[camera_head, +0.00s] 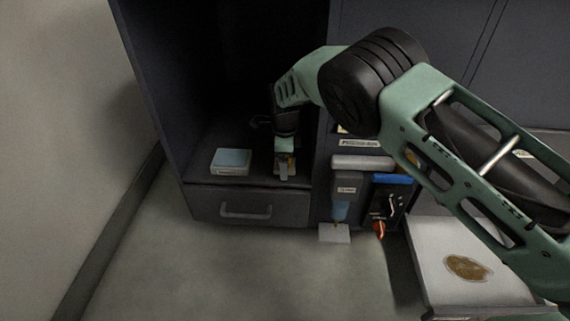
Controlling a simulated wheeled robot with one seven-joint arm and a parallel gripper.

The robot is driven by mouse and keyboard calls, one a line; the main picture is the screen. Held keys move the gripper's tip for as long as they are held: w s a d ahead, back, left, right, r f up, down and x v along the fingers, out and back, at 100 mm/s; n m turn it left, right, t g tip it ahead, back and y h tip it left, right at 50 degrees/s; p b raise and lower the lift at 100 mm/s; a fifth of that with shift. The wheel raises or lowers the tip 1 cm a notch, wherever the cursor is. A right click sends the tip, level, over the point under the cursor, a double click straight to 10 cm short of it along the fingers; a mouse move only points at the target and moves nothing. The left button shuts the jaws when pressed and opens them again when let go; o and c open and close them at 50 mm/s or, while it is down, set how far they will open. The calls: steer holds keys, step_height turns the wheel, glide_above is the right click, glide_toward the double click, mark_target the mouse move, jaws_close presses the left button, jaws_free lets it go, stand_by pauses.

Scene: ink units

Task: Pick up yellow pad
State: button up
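My gripper (285,171) reaches down into the dark open compartment and points at its floor near the front edge. A small yellowish patch (291,161) shows right at the fingers; it looks like part of the yellow pad, mostly hidden behind my gripper. I cannot tell whether the fingers are around it, touching it or just above it. The finger gap is too small and dark to read. A pale box with a light blue top (231,159) sits on the compartment floor to the left of my gripper, apart from it.
The compartment's right wall (319,150) stands close beside my gripper. A drawer with a handle (246,211) is below. To the right are a grey dispenser with a blue bottle (342,205), a dark panel with an orange item (379,228), and a white box with a brown stain (440,245).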

steer(key=shift+f, duration=0.1)
steer(key=c, duration=1.1)
step_height(320, 180, up, 10)
steer(key=p, duration=0.5)
